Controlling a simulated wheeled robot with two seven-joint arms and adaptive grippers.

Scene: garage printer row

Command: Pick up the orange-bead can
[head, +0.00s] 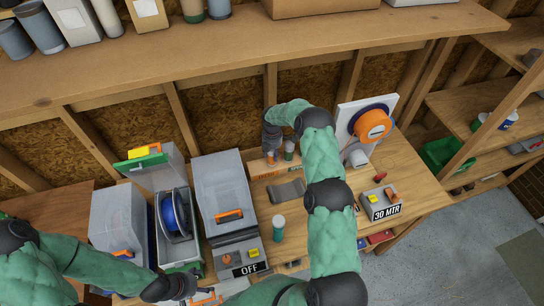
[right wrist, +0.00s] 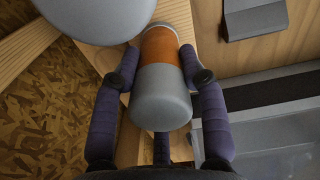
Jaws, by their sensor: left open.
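The orange-bead can (right wrist: 160,50), an orange cylinder with a grey end, is between the two fingers of my right gripper (right wrist: 160,62) in the right wrist view. The fingertips press against both sides of its orange band. In the head view my right gripper (head: 272,140) is over the wooden block at the back of the bench, and a little orange of the can (head: 272,157) shows below it. The rest is hidden by the gripper. My left gripper (head: 187,283) is open at the front left, near the grey machines.
A dark green can (head: 289,150) stands close to the right of my right gripper. An orange spool (head: 373,124) on a white panel and a 30 MTR box (head: 380,203) are at the right. An overhead shelf (head: 240,50) runs behind.

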